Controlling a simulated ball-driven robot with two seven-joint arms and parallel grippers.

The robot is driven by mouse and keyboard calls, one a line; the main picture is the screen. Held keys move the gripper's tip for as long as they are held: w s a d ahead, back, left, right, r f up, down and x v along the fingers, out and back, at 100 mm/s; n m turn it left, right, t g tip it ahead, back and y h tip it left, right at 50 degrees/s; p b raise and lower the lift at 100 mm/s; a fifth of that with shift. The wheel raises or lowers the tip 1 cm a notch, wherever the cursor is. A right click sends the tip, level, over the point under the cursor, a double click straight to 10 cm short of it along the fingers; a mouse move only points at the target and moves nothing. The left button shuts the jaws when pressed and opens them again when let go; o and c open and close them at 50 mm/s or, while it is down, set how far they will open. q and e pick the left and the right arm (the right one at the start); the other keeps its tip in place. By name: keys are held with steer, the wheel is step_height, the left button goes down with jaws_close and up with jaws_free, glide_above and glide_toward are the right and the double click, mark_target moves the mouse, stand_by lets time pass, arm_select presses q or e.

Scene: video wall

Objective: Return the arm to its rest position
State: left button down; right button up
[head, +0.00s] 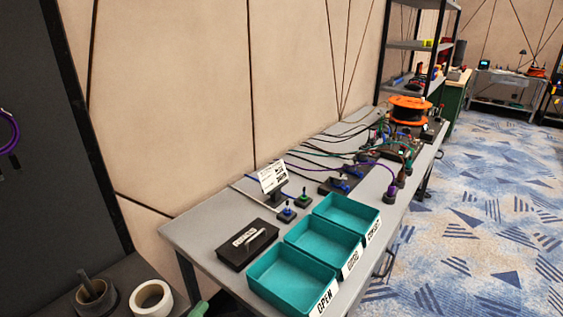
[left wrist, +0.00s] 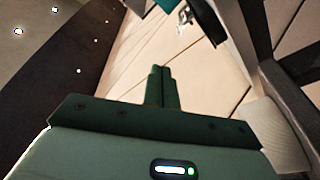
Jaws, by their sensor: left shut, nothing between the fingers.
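My left gripper (left wrist: 162,72) shows in the left wrist view with its two green fingers pressed together and nothing between them. In the head view only a small green part of my left gripper (head: 198,309) shows at the bottom edge, low in front of the near end of the grey table (head: 190,236). It is apart from the trays on the table. The rest of my left arm is out of the head view. My right gripper is in neither view.
Three teal trays (head: 291,281) and a black box (head: 247,245) stand at the table's near end. Cables and an orange spool (head: 409,103) lie farther back. A white tape roll (head: 151,299) sits at bottom left. Carpet (head: 470,220) is clear at right.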

arm_select(q)
steer(key=s+a+f+m+g+y, duration=0.1)
steer(key=a+f+m+g+y, duration=0.15)
steer(key=f, duration=0.55)
steer(key=s+a+f+m+g+y, duration=0.1)
steer(key=a+f+g+y, duration=0.15)
steer(key=f, duration=0.45)
steer(key=s+a+f+m+g+y, duration=0.2)
steer(key=s+a+f+g, duration=0.2)
steer(key=s+f, duration=0.95)
steer(key=s+a+f+g+y, duration=0.1)
steer(key=s+f+g, duration=0.3)
steer(key=s, duration=0.6)
steer(key=s+f+g+y, duration=0.15)
steer(key=s+f, duration=0.35)
steer(key=s, duration=0.5)
steer(key=s+d+f+g, duration=0.1)
steer(key=s+d+g, duration=0.2)
steer(key=s, duration=1.2)
steer(key=shift+d+h, duration=0.35)
steer(key=shift+h, duration=0.1)
